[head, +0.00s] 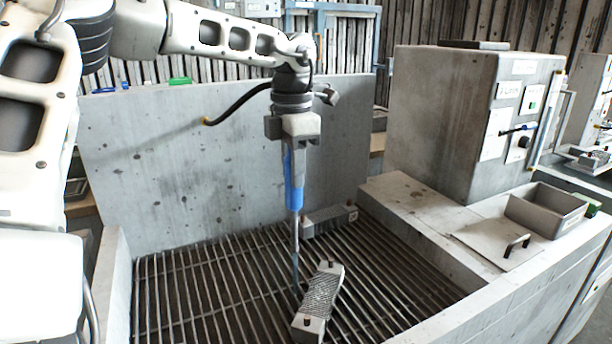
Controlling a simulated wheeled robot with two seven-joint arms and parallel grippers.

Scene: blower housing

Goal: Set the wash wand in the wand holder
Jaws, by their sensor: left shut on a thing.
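The wash wand (294,196) has a blue grip and a thin grey metal tube. It hangs nearly upright, tip down, over the slatted grate of a concrete wash basin. My left gripper (294,142) is shut on the top of its blue grip. The tube's lower end is near the left side of a ribbed grey metal part (322,292) lying on the grate; I cannot tell whether they touch. A black hose (240,103) runs from the basin's back wall up behind my left gripper. I cannot pick out the wand holder. My right gripper is not in view.
A second grey block (329,219) lies on the grate near the back wall (150,150). A concrete cabinet (440,120) stands on the right ledge, with a grey open bin (545,210) and a black-handled lid (497,240) near it. The left grate is clear.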

